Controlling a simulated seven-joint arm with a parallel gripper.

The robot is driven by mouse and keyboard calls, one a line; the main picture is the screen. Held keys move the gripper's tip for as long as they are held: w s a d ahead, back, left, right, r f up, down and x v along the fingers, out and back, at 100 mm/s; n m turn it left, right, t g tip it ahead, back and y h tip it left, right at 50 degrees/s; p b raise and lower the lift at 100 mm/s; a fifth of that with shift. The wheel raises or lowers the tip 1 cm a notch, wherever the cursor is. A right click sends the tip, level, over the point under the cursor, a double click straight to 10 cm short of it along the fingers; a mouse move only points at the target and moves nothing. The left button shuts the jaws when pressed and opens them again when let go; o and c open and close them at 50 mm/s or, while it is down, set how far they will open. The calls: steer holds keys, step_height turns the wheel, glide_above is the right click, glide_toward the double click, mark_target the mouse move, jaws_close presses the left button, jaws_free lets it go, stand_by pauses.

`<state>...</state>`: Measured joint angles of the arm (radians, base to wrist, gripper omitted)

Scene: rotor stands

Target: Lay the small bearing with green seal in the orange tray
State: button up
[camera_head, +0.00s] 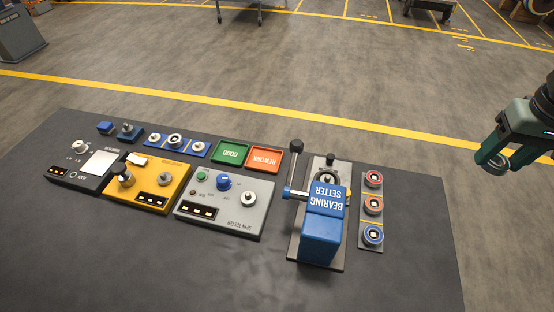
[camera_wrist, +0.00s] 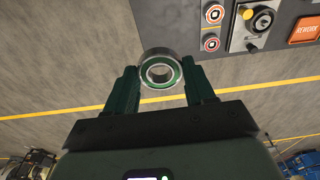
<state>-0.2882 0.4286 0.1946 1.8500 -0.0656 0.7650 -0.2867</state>
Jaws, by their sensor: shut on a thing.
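The small bearing with green seal (camera_wrist: 161,60) is a metal ring with a green band. My gripper (camera_wrist: 163,80) is shut on it, and it sits between the fingertips in the wrist view. In the head view my gripper (camera_head: 495,163) hangs at the far right, past the table's right edge, with the bearing (camera_head: 499,161) small at its fingertips. The orange tray (camera_head: 263,150), marked REWORK, lies flat on the table, well to the left of my gripper. It looks empty. Part of the orange tray also shows at the right edge of the wrist view (camera_wrist: 304,22).
A green tray (camera_head: 230,147) marked GOOD adjoins the orange one. A grey spin tester (camera_head: 222,220) lies in front of the trays.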

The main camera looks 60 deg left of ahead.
steer(key=w+d+r+m, duration=0.1)
steer(key=d+r+m, duration=0.35)
steer(key=d, duration=0.65)
steer(key=a+f+n, duration=0.1)
steer(key=a+f, duration=0.2)
steer(key=a, duration=0.7)
steer(key=a+f, duration=0.3)
steer(key=a, duration=0.8)
steer(key=a+f+n, duration=0.1)
steer(key=a+f, duration=0.2)
steer(key=a, duration=0.7)
steer(key=n, duration=0.5)
glide_above(264, 160)
step_height(264, 160, down, 19)
steer(key=shift+s+d+r, duration=0.1)
steer(key=shift+d, duration=0.05)
steer(key=shift+f, duration=2)
steer(key=shift+f, duration=0.2)
